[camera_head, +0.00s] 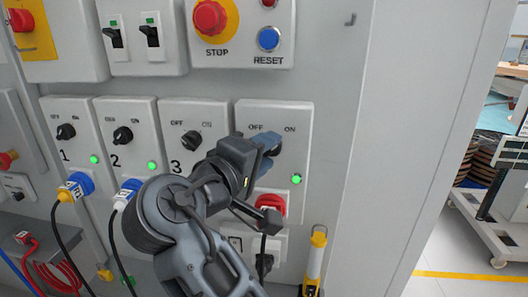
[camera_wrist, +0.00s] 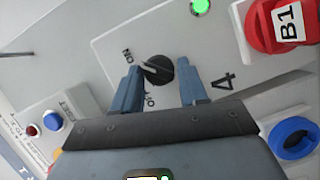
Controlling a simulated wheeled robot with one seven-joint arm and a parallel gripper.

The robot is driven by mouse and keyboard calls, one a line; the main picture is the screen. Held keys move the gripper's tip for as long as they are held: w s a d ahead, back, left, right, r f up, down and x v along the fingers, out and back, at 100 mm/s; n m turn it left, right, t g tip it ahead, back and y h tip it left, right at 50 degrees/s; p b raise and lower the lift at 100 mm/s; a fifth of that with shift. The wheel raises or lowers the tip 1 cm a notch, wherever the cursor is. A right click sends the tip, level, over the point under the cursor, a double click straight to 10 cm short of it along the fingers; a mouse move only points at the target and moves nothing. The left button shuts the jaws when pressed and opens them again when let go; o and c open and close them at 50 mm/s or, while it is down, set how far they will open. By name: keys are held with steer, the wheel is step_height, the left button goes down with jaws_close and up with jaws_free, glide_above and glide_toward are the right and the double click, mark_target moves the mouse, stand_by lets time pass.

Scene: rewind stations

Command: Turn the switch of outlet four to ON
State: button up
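The black rotary switch of outlet four (camera_wrist: 159,70) sits between the ON and OFF marks in the wrist view. Its light pointer faces left, toward the ON side; the exact angle is hard to tell. In the head view the gripper mostly hides the switch on the outlet four panel (camera_head: 246,110). The green lamp (camera_head: 296,180) on this panel is lit, and it also shows in the wrist view (camera_wrist: 200,7). My gripper (camera_wrist: 160,80) is open, with one blue-grey finger on each side of the switch. Small gaps seem to show beside it. My gripper also shows in the head view (camera_head: 268,143).
A red plug marked B1 (camera_wrist: 280,22) sits close to the switch. Outlets one (camera_head: 66,131), two (camera_head: 122,135) and three (camera_head: 191,140) stand to the left. The red STOP button (camera_head: 209,17) and blue RESET button (camera_head: 268,38) are above. The bare wall at right is clear.

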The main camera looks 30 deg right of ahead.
steer(key=o, duration=0.3)
steer(key=shift+o, duration=0.2)
steer(key=v, duration=0.7)
steer(key=shift+s+a+b, duration=0.2)
steer(key=shift+a+b, duration=0.1)
steer(key=shift+a, duration=0.05)
